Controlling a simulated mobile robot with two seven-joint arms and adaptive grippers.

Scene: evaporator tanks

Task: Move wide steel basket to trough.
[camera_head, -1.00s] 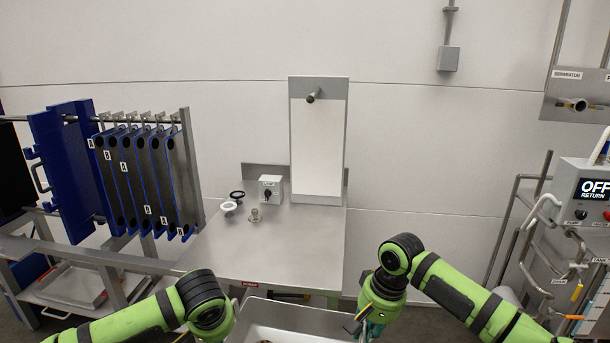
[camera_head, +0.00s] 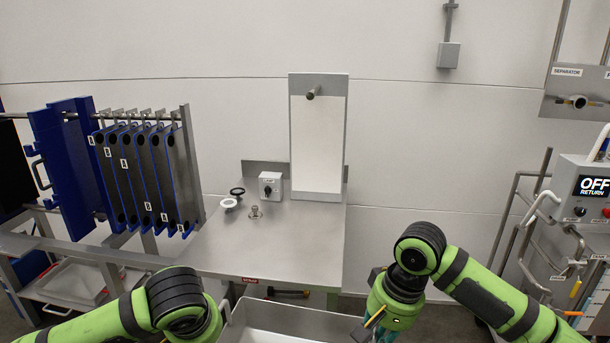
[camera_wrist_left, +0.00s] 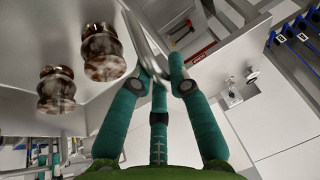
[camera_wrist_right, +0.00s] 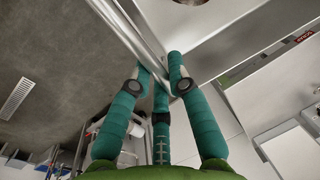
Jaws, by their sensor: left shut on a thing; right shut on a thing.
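The wide steel basket (camera_head: 290,322) is cut off by the bottom edge of the head view, in front of the steel bench. My left gripper (camera_wrist_left: 160,85) is shut on its rim at the left, as the left wrist view shows. My right gripper (camera_wrist_right: 160,85) is shut on the rim at the right; its teal fingers show partly in the head view. I cannot make out a trough for certain.
The steel bench (camera_head: 285,245) beyond the basket carries a switch box (camera_head: 270,185) and small fittings. A rack of blue-edged plates (camera_head: 150,175) stands at left, with a tray (camera_head: 75,283) low beneath. A control panel (camera_head: 590,190) and pipes stand at right.

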